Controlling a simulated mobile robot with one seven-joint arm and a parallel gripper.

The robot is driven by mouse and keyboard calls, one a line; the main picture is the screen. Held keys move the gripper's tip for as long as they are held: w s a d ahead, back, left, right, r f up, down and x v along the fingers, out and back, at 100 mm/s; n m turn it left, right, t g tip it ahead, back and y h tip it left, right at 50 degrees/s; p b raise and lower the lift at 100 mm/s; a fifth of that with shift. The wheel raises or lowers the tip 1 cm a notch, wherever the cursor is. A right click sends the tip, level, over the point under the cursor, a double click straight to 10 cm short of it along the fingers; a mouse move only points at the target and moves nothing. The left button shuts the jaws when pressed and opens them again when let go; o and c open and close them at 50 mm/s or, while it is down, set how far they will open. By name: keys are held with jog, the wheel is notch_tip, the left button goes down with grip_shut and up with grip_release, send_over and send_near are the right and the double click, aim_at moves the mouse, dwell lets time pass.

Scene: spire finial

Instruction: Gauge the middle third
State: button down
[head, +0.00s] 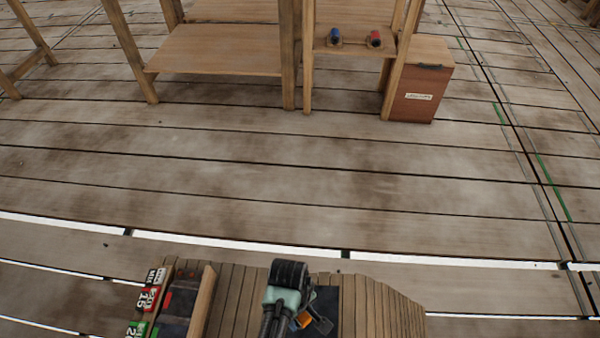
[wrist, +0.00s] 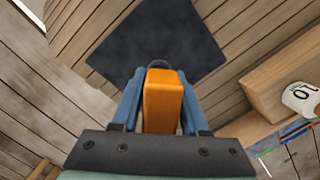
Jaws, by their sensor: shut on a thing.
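My gripper (wrist: 160,92) is shut on an orange block (wrist: 162,102), which sits between its two blue fingers in the wrist view. A small dark rounded part shows just behind the block's far end. In the head view my gripper (head: 313,322) is at the bottom centre, with a bit of the orange block (head: 302,320) showing. A dark square patch (wrist: 157,42) lies on the planked wooden surface beyond the block. I cannot tell the gap between block and surface. No thing plainly marked as a middle third shows.
A wooden tray (head: 203,300) with red and green number labels stands left of my gripper. A white round piece marked 10 (wrist: 301,98) is at the wrist view's right. Shelving (head: 215,50), a blue item (head: 334,36), a red item (head: 375,39) and a labelled box (head: 418,85) stand far off.

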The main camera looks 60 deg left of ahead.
jog(key=shift+a+f+b, duration=0.1)
jog(key=shift+f+b, duration=2.5)
jog(key=shift+b, duration=0.25)
jog(key=shift+f, duration=0.15)
jog(key=shift+f+b, duration=0.9)
jog(key=shift+f, duration=0.45)
jog(key=shift+f, duration=0.1)
jog(key=shift+p, duration=0.3)
notch_tip(320, 180, up, 5)
jog(key=p, duration=0.5)
jog(key=shift+p, duration=0.35)
